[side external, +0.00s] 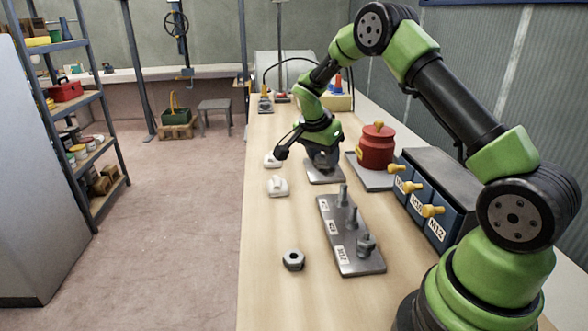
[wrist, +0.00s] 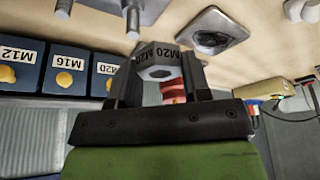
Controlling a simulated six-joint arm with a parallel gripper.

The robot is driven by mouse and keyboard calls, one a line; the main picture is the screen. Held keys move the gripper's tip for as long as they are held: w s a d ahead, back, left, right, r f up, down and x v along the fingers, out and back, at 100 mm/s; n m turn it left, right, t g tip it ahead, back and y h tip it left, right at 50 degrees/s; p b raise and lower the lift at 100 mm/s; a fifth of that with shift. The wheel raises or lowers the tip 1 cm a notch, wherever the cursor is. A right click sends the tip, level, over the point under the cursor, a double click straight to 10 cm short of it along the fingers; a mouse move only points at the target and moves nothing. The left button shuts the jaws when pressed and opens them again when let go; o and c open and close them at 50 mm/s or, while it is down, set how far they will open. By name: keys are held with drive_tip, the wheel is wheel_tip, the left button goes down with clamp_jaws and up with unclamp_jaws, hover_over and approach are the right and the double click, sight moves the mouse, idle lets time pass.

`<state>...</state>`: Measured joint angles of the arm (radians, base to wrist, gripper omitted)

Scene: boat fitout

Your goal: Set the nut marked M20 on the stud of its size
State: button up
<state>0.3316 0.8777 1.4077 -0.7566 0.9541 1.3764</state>
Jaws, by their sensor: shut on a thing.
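My gripper (wrist: 155,75) is shut on a grey hex nut (wrist: 158,62) marked M20, seen close up in the wrist view. In the side view my gripper (side external: 325,155) is above a small grey plate (side external: 322,179), and the held nut is hard to make out. The grey stud plate (side external: 362,263) lies nearer the camera, apart from the gripper. Its two farther studs (side external: 343,195) (side external: 352,216) stand upright and bare. A nut (side external: 366,244) sits around the nearest stud, by a label that seems to read M12. The other labels are too small to read surely.
A loose nut (side external: 293,260) lies on the bench (side external: 270,220) left of the stud plate. White fittings (side external: 277,187) lie along the left edge. A red pot (side external: 376,150) and blue drawers (side external: 438,228) with yellow knobs stand to the right. The wrist view shows drawer labels M12, M16, M20.

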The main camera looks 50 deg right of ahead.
drive_tip(key=s+d+m, duration=0.1)
drive_tip(key=s+m, duration=0.1)
drive_tip(key=s+d+r+m+g, duration=0.1)
drive_tip(key=s+d+m, duration=0.1)
drive_tip(key=shift+r+g, duration=0.2)
drive_tip(key=shift+g, duration=0.1)
drive_tip(key=shift+d+f+m, duration=0.1)
drive_tip(key=shift+f+m, duration=0.1)
drive_tip(key=shift+m, duration=0.1)
hover_over(344, 185)
drive_tip(key=shift+w+a+f, duration=0.1)
drive_tip(key=shift+f, duration=1.05)
drive_tip(key=shift+w+a+f, duration=0.1)
drive_tip(key=shift+f, duration=1)
drive_tip(key=shift+f, duration=1.85)
drive_tip(key=o, duration=1)
drive_tip(key=shift+r, duration=3.5)
